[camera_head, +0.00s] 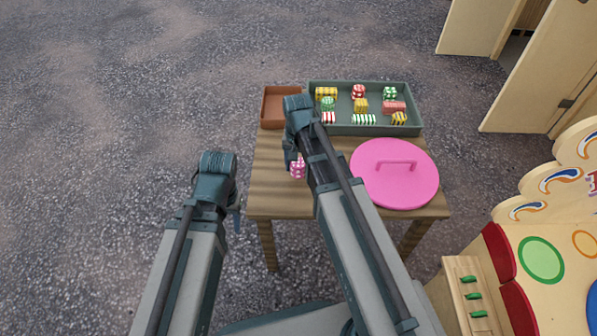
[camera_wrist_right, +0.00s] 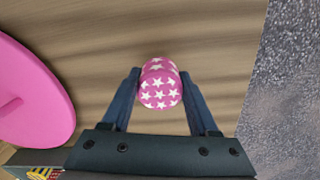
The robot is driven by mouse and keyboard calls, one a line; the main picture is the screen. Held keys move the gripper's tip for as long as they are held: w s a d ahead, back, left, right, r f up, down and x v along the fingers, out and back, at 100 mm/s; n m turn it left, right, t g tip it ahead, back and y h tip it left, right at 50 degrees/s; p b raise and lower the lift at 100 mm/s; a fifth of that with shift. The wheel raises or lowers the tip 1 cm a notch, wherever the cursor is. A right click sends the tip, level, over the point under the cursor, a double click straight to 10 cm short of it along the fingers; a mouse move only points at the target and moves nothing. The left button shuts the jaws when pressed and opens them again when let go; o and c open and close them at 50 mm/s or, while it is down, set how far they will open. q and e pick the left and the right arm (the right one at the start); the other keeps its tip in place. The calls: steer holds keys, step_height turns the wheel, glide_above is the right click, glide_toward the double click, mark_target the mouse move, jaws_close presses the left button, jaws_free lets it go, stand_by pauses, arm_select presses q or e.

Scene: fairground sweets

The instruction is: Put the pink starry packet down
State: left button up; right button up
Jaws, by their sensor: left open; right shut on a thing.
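The pink packet with white stars (camera_head: 298,170) is at the left part of the wooden table (camera_head: 270,195). My right gripper (camera_head: 292,158) is shut on it. In the right wrist view, the packet (camera_wrist_right: 160,88) sits between the two fingers of my right gripper (camera_wrist_right: 160,78), with the wood grain beneath. I cannot tell whether it touches the tabletop. My left gripper (camera_head: 237,212) is open, off the table's left edge over the gravel. My right arm hides part of the table's middle.
A green tray (camera_head: 365,130) of several patterned sweets stands at the table's back. A brown tray (camera_head: 272,122) is left of it, partly hidden by my arm. A pink round lid (camera_head: 420,185) with a handle lies at the right. The table's front left is bare.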

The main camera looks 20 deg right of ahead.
mark_target(298, 163)
steer(key=shift+f+b, duration=0.55)
steer(key=shift+f, duration=0.45)
steer(key=o, duration=1.4)
steer(key=shift+c, duration=0.2)
arm_select(q)
steer(key=shift+d+f, duration=0.2)
steer(key=shift+f, duration=0.8)
steer(key=shift+r, duration=0.15)
arm_select(e)
steer(key=shift+r, duration=0.15)
step_height(298, 163, up, 12)
steer(key=p, duration=1.2)
steer(key=shift+r, duration=0.1)
arm_select(q)
step_height(298, 163, up, 12)
steer(key=shift+d, duration=0.1)
step_height(298, 163, up, 20)
steer(key=p, duration=2)
arm_select(e)
steer(key=s+a+r+n, duration=0.4)
steer(key=s+r, duration=0.3)
steer(key=r, duration=0.3)
steer(key=s+a+r+n+h, duration=0.1)
steer(key=s+a+r+n, duration=0.4)
steer(key=r, duration=0.4)
steer(key=shift+s+a+r+n, duration=0.35)
steer(key=shift+s+a, duration=0.25)
steer(key=shift+s, duration=0.5)
